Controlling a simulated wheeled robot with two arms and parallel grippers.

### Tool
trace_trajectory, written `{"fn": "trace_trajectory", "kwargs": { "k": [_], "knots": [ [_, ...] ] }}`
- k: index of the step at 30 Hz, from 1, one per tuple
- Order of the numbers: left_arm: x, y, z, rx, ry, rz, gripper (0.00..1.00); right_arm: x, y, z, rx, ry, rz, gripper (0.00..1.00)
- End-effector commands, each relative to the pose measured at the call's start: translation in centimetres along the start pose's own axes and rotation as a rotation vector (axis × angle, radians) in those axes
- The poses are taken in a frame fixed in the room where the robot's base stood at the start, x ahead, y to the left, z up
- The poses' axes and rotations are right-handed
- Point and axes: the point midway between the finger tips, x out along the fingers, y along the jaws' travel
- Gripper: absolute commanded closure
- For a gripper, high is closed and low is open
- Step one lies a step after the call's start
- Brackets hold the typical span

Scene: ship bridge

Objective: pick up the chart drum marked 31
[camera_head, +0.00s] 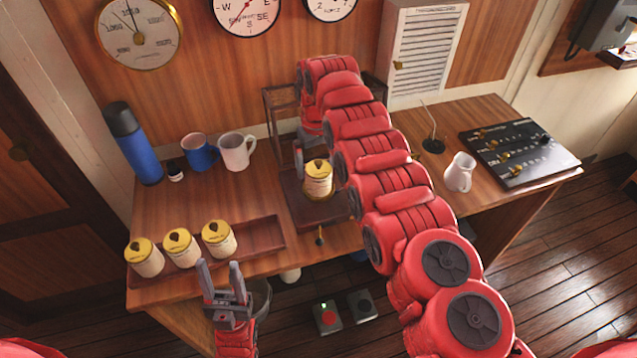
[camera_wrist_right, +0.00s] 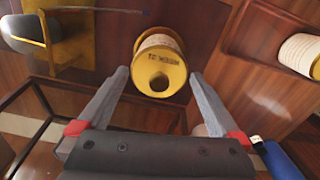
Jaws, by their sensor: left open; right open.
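A cream chart drum with a yellow lid (camera_head: 318,180) stands at the middle of the desk on a dark wooden base, partly beside my right arm. In the right wrist view this drum (camera_wrist_right: 161,68) lies between and just beyond the fingertips of my open right gripper (camera_wrist_right: 159,78); its lid lettering is too small to read surely. Three similar drums, left (camera_head: 144,257), middle (camera_head: 181,248) and right (camera_head: 219,238), stand in a row at the left; their numbers are unreadable. My left gripper (camera_head: 220,267) is open and empty in front of the desk edge.
The row stands on a wooden tray (camera_head: 264,233). A blue flask (camera_head: 135,145), blue mug (camera_head: 200,152) and white mug (camera_head: 236,151) stand behind it. An open-framed case (camera_head: 281,98) surrounds the back of the base. A white jug (camera_head: 460,172) and control panel (camera_head: 520,150) are right.

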Motion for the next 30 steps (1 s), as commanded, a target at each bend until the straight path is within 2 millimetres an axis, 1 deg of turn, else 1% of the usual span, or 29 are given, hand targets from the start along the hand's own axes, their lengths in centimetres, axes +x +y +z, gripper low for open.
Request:
{"fn": "trace_trajectory", "kwargs": {
  "k": [2, 5, 9, 10, 11, 13, 15, 20, 21, 23, 27, 29, 30],
  "knots": [
    [0.7, 0.0, -0.1, 0.000, 0.001, 0.000, 0.50, 0.2, 0.1, 0.1, 0.001, -0.003, 0.000, 0.00],
    [1.5, -0.1, -0.3, 0.000, 0.000, 0.000, 0.50, 1.0, 0.1, 0.4, 0.001, -0.005, -0.002, 0.00],
    [2.9, -0.1, -0.5, 0.000, 0.000, 0.000, 0.50, 2.6, 0.1, 0.7, 0.001, -0.006, -0.004, 0.00],
    [2.4, -0.1, -0.4, 0.000, 0.001, 0.000, 0.50, 3.5, -0.1, 0.6, -0.001, -0.008, -0.003, 0.00],
    [2.2, -0.1, -0.4, 0.000, 0.001, 0.000, 0.50, 4.0, 0.0, 0.6, -0.001, -0.010, -0.002, 0.00],
    [2.2, -0.1, -0.4, 0.000, 0.000, 0.000, 0.50, 4.7, 0.1, 0.5, 0.000, -0.005, -0.001, 0.00],
    [2.2, -0.1, -0.4, 0.000, 0.000, 0.000, 0.50, 4.9, 0.1, 0.5, -0.001, -0.004, 0.000, 0.00],
    [2.2, -0.1, -0.4, 0.000, 0.000, 0.000, 0.50, 4.9, 0.2, 0.5, 0.000, -0.002, 0.000, 0.00],
    [2.2, -0.1, -0.4, 0.000, 0.000, 0.000, 0.50, 4.9, 0.2, 0.5, 0.000, -0.002, 0.000, 0.04],
    [2.2, -0.1, -0.4, 0.000, 0.000, 0.000, 0.50, 4.9, 0.2, 0.5, 0.000, -0.002, 0.000, 0.14],
    [2.2, -0.1, -0.4, 0.000, 0.000, 0.000, 0.50, 4.9, 0.2, 0.5, 0.000, -0.002, 0.000, 0.40],
    [2.2, -0.1, -0.4, 0.000, 0.000, 0.000, 0.50, 4.9, 0.2, 0.5, 0.000, -0.002, 0.000, 0.50],
    [2.2, -0.1, -0.4, 0.000, 0.000, 0.000, 0.50, 4.9, 0.2, 0.5, 0.000, -0.002, 0.000, 0.58]
  ]
}}
